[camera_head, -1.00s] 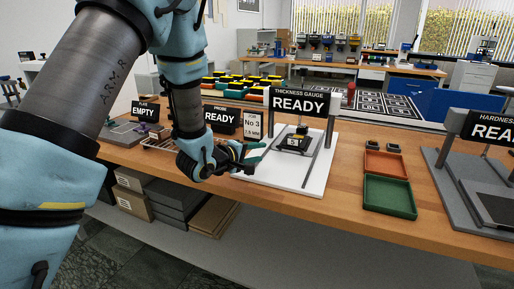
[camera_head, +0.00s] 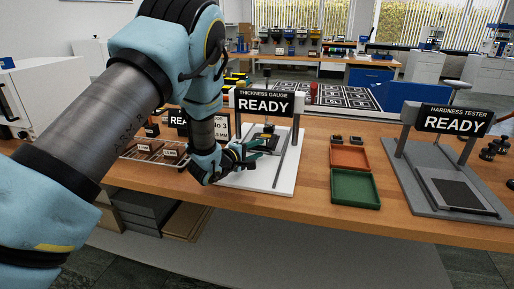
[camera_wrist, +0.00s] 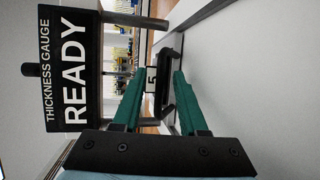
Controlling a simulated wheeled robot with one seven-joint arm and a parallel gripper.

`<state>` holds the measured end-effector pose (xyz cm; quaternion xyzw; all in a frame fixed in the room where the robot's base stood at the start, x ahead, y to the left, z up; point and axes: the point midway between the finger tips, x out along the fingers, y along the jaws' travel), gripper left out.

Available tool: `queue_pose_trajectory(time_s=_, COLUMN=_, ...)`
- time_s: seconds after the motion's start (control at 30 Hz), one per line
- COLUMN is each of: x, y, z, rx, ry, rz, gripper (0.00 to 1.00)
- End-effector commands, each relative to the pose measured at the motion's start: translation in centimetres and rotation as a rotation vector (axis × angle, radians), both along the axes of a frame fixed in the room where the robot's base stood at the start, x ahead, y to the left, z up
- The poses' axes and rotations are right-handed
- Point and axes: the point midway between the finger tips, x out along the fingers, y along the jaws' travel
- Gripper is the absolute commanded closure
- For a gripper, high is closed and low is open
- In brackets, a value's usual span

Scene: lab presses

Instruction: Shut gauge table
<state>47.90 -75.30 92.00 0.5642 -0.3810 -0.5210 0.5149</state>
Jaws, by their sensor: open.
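The thickness gauge has a white base (camera_head: 285,178) and a black sign reading READY (camera_head: 265,103). It also shows in the wrist view (camera_wrist: 70,75), turned on its side. The small black gauge table (camera_head: 265,136) sits on the base behind the sign's lower edge. My gripper (camera_head: 262,147) has green fingers and is at the left front of the gauge table. In the wrist view my gripper (camera_wrist: 160,75) is open, with nothing clearly held; contact cannot be told.
An orange tray (camera_head: 349,158) and a green tray (camera_head: 356,189) stand right of the gauge. The hardness tester (camera_head: 452,119) stands farther right. A wire rack with brown blocks (camera_head: 160,149) is at the left. Gauge uprights and a grey rail (camera_head: 289,157) stand close to my gripper.

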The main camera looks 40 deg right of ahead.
Motion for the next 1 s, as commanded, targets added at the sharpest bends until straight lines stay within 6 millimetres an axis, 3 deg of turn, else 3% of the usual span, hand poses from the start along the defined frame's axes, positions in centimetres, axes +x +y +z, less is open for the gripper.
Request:
queue_pose_trajectory(time_s=0.3, x=0.09, y=-0.18, z=-0.07, rx=0.001, ry=0.0, rz=0.001, gripper=0.59)
queue_pose_trajectory(time_s=0.67, x=0.08, y=-0.17, z=-0.06, rx=0.001, ry=0.0, rz=0.001, gripper=0.99)
queue_pose_trajectory(time_s=1.0, x=0.09, y=-0.16, z=-0.07, rx=0.001, ry=0.0, rz=0.001, gripper=1.0)
